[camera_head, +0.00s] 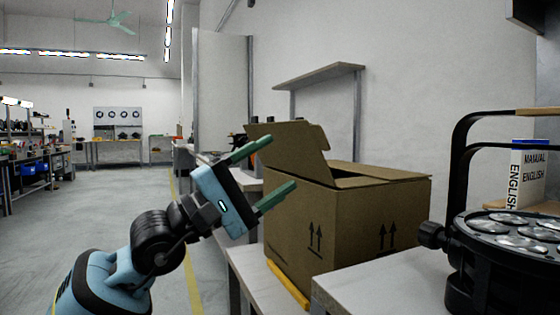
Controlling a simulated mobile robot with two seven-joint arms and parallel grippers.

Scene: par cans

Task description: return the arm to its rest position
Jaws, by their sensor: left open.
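My left gripper (266,171) is open, with its two green fingers apart and nothing between them. It is raised and tilted up to the right, in front of the left side of the cardboard box (345,225). In the picture its fingers overlap the box; I cannot tell whether they touch it. My left arm comes in from the lower left. My right gripper is not in view.
The box stands open on a light table (250,270), one flap raised. A black par can (505,250) sits on a nearer surface (375,280) at the right. A manual (528,175) stands behind it. Open floor (110,210) lies to the left.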

